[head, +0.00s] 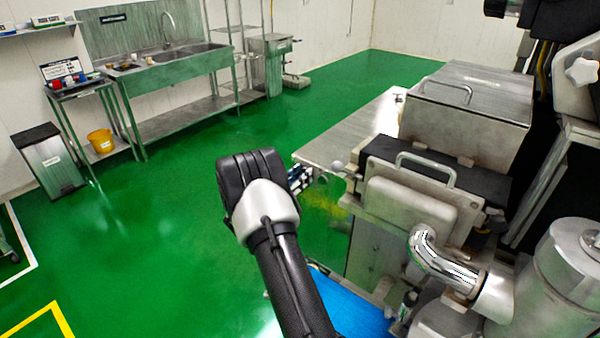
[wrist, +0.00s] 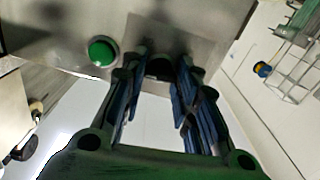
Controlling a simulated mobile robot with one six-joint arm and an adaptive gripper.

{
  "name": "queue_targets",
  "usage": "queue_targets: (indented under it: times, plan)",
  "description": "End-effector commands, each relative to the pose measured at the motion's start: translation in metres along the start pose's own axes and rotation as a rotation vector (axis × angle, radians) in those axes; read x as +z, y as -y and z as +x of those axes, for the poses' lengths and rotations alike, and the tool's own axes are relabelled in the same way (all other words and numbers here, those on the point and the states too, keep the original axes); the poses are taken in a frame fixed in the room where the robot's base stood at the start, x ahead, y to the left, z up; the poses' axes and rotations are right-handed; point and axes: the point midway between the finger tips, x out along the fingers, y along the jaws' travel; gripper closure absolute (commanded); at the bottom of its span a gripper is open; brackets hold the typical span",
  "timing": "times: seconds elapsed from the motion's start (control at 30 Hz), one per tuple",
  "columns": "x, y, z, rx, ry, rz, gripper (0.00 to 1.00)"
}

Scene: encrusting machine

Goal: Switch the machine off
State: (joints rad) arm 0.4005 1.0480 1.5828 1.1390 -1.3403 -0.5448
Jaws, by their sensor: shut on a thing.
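The machine (head: 420,205) is a large steel unit at the right of the head view. In the wrist view its grey metal panel (wrist: 55,30) carries a round green button (wrist: 102,52). A dark knob-like part (wrist: 160,66) on the panel sits between my fingertips, to the right of the green button. My gripper (wrist: 160,80), with blue finger pads, is shut on this dark part. In the head view my gripper (head: 308,178) shows only partly beside the machine's left end, behind my wrist. The fingers and shadow hide most of the dark part, so its exact setting cannot be read.
A steel table top (head: 350,140) juts out from the machine close above my gripper. A blue surface (head: 350,305) lies low beside my arm. A sink bench (head: 170,70), a bin (head: 48,160) and a yellow bucket (head: 101,141) stand far left. Green floor between is clear.

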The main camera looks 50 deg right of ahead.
Motion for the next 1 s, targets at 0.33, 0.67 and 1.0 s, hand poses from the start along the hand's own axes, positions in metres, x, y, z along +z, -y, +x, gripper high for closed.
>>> queue_targets:
  times: [0.33,0.67,1.0]
  plan:
    - [-0.0013,0.0003,-0.0002,0.000,0.000,-0.319,0.96]
    - [-0.0008,0.0007,-0.0001,0.000,-0.001,-0.533,0.96]
    - [0.0003,0.0008,-0.0001,0.000,0.000,-0.623,0.96]
